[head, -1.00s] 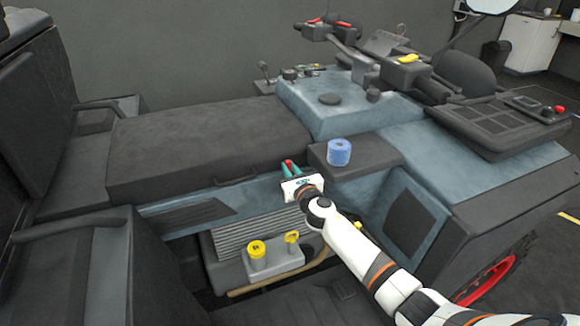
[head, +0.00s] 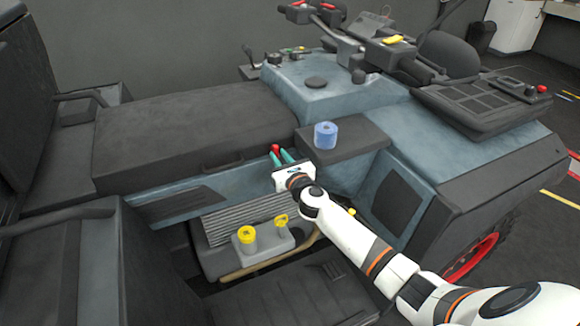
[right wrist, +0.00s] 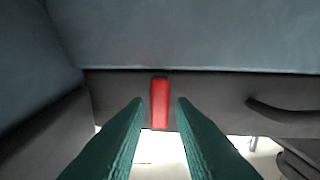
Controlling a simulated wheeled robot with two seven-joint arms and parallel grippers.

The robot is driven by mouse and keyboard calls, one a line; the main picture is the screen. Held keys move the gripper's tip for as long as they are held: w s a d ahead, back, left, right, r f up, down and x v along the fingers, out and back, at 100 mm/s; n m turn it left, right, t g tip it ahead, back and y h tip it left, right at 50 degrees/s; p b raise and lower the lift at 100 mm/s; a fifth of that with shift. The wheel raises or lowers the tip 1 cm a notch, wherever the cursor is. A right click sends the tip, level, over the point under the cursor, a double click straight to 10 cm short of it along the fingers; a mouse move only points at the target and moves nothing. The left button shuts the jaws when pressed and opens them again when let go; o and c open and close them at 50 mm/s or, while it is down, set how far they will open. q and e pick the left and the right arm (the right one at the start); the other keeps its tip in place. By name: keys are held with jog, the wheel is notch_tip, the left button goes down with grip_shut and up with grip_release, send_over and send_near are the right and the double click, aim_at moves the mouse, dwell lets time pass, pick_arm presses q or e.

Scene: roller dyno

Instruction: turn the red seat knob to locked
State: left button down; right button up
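The red seat knob (right wrist: 160,102) is a narrow upright red bar on the dark strip below the grey-blue panel in the right wrist view. In the head view the knob (head: 275,149) shows as a small red spot at the seat's front right corner. My right gripper (head: 280,156) is right in front of it. Its two green fingers are apart, one on each side of the knob in the right wrist view, with gaps to it. Whether the tips reach the knob's depth is hard to tell. My left gripper is not in view.
The long dark seat (head: 200,135) lies left of the knob, with a dark handle (right wrist: 285,112) beside it. A blue roll (head: 325,135) stands on a dark ledge just right of the gripper. Yellow caps (head: 246,235) sit on a grey box below.

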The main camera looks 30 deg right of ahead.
jog(key=s, duration=1)
jog(key=shift+a+r, duration=0.15)
jog(key=shift+a, duration=0.15)
jog(key=s+d+f+m+g, duration=0.1)
jog(key=s+f+m+g, duration=0.3)
jog(key=f, duration=0.7)
jog(key=s+f+m+g, duration=0.2)
jog(key=s+f+m, duration=0.4)
jog(key=f, duration=0.5)
jog(key=s+d+f+m+g, duration=0.1)
jog(key=s+f+m+g, duration=0.4)
jog(key=f, duration=0.6)
jog(key=s+a+f+m+g, duration=0.2)
jog(key=s+f+m, duration=0.4)
jog(key=s, duration=0.5)
jog(key=s+a+f+m+g, duration=0.2)
jog(key=s+a+f+m, duration=0.2)
jog(key=s, duration=0.8)
jog(key=s+a+f+m+g+y+p, duration=0.1)
jog(key=s+a+f+m+g, duration=0.1)
jog(key=s+f+m, duration=0.6)
jog(key=s+a+f, duration=0.1)
jog(key=s, duration=0.3)
jog(key=shift+s+a, duration=0.25)
jog(key=shift+a, duration=0.15)
